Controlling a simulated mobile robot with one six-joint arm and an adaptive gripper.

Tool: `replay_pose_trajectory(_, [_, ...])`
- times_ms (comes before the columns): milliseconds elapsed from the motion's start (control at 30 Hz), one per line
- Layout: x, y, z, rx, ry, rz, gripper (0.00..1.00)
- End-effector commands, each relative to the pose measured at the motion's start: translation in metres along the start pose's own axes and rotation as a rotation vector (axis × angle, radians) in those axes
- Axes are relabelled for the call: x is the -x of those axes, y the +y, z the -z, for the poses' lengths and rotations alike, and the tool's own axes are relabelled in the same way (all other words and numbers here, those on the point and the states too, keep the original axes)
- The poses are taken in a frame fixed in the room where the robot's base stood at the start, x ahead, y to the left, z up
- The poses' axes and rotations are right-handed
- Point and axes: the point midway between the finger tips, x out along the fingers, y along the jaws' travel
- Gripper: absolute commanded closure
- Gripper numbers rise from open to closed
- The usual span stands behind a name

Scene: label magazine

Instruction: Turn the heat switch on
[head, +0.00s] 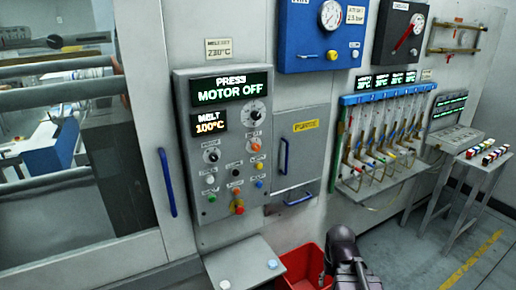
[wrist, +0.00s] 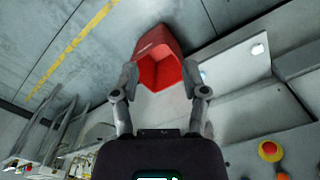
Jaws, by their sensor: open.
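The grey control panel (head: 223,150) is on the machine's front in the head view. It carries several knobs and buttons: a large dial (head: 254,115), a black knob (head: 213,155), an orange-lit control (head: 256,147) and a red emergency knob (head: 238,206). The small labels are too blurred to tell which is the heat switch. The displays read "PRESS MOTOR OFF" and "MELT 100°C". My gripper (wrist: 160,82) is open and empty, its fingers spread over a red bin. In the head view my dark arm is below and right of the panel, apart from it.
The red bin (head: 298,270) stands below the panel, beside a small shelf (head: 243,268) with two buttons. Blue handles (head: 167,182) stick out left and right of the panel. A hose manifold (head: 385,98) and a side table (head: 480,160) are to the right. Floor is clear at lower right.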

Motion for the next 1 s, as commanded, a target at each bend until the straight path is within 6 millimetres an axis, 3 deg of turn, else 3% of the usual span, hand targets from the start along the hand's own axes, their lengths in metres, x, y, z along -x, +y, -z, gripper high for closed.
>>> replay_pose_trajectory(167, [0.000,0.000,0.000,0.000,0.000,0.000,0.43])
replay_pose_trajectory(267, [0.000,-0.001,0.001,0.002,0.001,0.002,0.18])
replay_pose_trajectory(467, [0.003,-0.011,0.013,0.058,0.037,0.052,0.18])
replay_pose_trajectory(567, [0.006,-0.025,0.029,0.125,0.087,0.111,0.18])
replay_pose_trajectory(767, [0.026,-0.072,0.077,0.339,0.276,0.287,0.18])
replay_pose_trajectory(1000, [0.075,-0.136,0.145,0.582,0.633,0.474,0.18])
